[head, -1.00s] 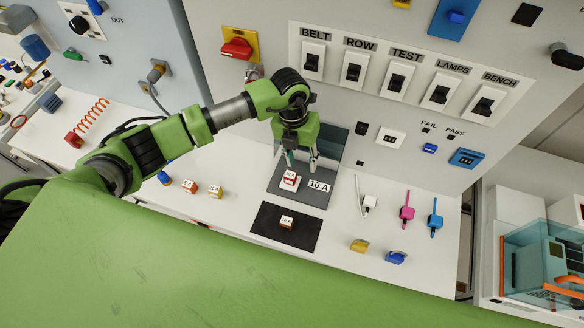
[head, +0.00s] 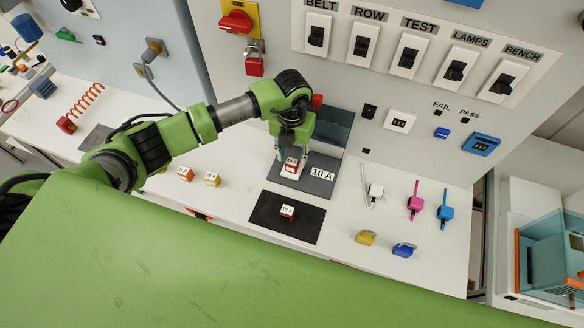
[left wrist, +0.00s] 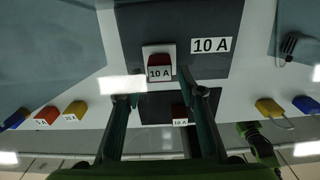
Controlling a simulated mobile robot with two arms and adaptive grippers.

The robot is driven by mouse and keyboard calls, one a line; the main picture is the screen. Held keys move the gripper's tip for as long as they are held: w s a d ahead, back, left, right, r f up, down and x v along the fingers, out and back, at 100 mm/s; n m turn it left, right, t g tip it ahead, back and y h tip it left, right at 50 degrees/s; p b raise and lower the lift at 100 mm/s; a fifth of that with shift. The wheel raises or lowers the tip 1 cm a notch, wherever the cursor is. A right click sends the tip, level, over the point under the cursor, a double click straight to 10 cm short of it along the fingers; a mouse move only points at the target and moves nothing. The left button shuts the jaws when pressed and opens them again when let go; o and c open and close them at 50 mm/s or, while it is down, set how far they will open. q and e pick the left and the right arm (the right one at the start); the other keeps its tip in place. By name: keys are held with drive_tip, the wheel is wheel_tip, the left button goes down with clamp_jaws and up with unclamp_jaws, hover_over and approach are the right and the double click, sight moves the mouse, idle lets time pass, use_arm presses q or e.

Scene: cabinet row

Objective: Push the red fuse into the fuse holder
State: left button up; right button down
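A red fuse labelled 10 A (head: 291,163) stands in the white fuse holder (head: 290,174) on a dark grey plate marked 10 A. In the left wrist view the red fuse (left wrist: 159,62) shows inside the holder's white rim (left wrist: 147,50). I cannot tell how deep it sits. My left gripper (head: 291,154) is just above the fuse and partly hides it. In the left wrist view its fingers (left wrist: 160,90) are apart, with nothing between the tips. My right gripper is not in view.
A second 10 A fuse (head: 287,212) lies on a black mat (head: 268,222) in front. Orange (head: 185,174) and yellow (head: 212,179) fuses stand left. Yellow (head: 365,237) and blue (head: 403,249) padlocks lie right. The switch panel (head: 430,55) rises behind.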

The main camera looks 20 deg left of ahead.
sight(292, 162)
use_arm(q)
drive_tip(key=shift+f, duration=0.7)
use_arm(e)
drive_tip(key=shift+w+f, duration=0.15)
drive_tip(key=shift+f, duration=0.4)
use_arm(q)
drive_tip(key=shift+r, duration=0.1)
